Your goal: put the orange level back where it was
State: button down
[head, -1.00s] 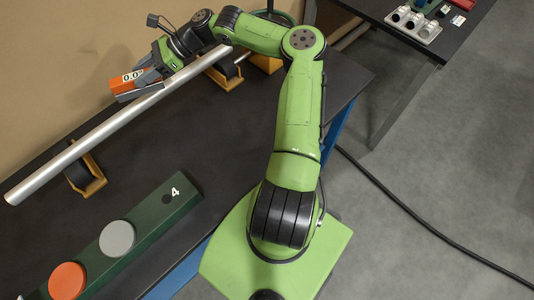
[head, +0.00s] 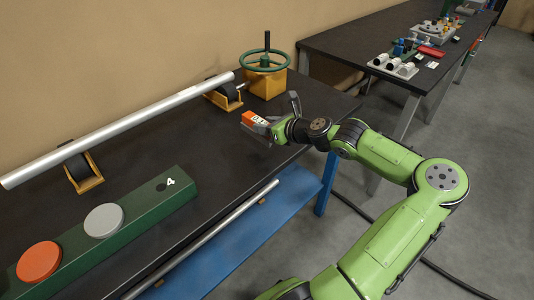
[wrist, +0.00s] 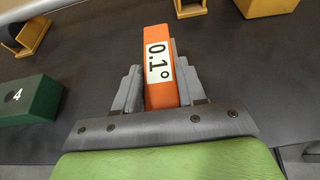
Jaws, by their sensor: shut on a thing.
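The orange level (head: 250,117) is a small block with a white display; in the wrist view the level (wrist: 160,95) reads 0.1°. My gripper (head: 262,123) is shut on it, with a grey finger on each side in the wrist view (wrist: 158,88). It holds the level over the black bench (head: 190,145), near its front right part. I cannot tell from these views how high above the bench top the level is.
A silver pipe (head: 125,122) rests on two orange roller stands (head: 84,176) along the wall. A green block (head: 140,210) with grey and orange discs and a "4" lies at front left. A green handwheel (head: 264,61) stands behind on an orange box. Another table (head: 345,45) holds fittings.

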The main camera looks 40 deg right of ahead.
notch_tip(320, 180, down, 6)
jog(key=shift+r+b, duration=0.15)
jog(key=shift+b, duration=0.75)
jog(key=c, duration=0.6)
grip_release()
jog(key=shift+c, duration=0.2)
jog(key=p+v, duration=0.3)
jog(key=v, duration=0.9)
